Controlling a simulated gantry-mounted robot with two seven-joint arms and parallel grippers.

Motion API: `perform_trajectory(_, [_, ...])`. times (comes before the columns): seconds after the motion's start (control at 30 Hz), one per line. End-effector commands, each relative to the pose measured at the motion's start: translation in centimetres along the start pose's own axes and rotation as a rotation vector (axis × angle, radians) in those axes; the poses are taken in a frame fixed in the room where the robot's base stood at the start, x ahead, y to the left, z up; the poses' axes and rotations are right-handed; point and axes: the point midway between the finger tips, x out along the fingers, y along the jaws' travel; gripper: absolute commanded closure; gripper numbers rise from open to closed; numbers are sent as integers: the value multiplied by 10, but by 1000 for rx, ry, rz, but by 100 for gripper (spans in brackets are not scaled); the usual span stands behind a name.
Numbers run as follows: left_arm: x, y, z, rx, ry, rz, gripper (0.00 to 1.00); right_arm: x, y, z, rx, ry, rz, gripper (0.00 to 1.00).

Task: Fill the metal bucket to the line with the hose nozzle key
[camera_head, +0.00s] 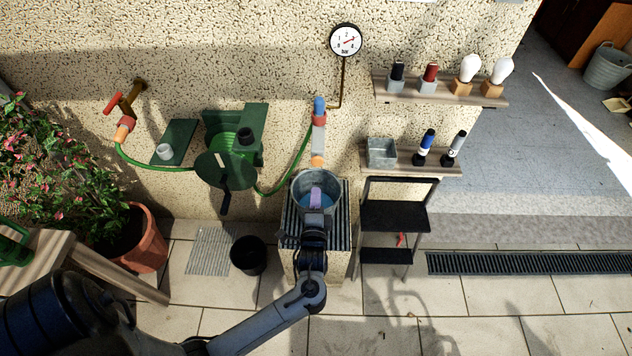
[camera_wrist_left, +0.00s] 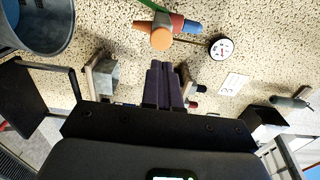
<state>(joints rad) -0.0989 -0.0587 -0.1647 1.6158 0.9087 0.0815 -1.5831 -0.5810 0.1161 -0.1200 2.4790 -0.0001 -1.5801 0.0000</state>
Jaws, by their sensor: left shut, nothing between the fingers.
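The metal bucket (camera_head: 297,196) stands on a ribbed plinth under the hose outlet, with blue water inside. I cannot make out its line. The nozzle (camera_head: 318,140) hangs on the wall behind it, with an orange tip, grey body, red collar and blue top. In the left wrist view the nozzle's orange end (camera_wrist_left: 161,39) is beyond the fingers and the bucket (camera_wrist_left: 35,22) is at the upper left. My left gripper (camera_head: 316,191), with purple fingers, is shut and empty, in front of the bucket's opening in the head view. I cannot tell which part is the key. My right gripper is not in view.
A pressure gauge (camera_head: 346,40) hangs above. Shelves at right hold several handled items and a metal box (camera_head: 381,151). A hose reel (camera_head: 230,160) and red-handled tap (camera_head: 122,105) are at left. A black pot (camera_head: 248,255) stands on the floor.

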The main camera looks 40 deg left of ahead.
Motion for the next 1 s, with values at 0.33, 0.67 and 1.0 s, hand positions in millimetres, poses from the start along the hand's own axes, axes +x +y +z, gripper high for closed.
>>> perform_trajectory(0.33, [-30,0,-1,-1,1,0,100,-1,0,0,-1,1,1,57])
perform_trajectory(0.67, [-31,0,-1,-1,1,0,100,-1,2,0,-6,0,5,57])
perform_trajectory(1.0, [-42,19,14,36,2,27,100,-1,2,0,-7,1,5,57])
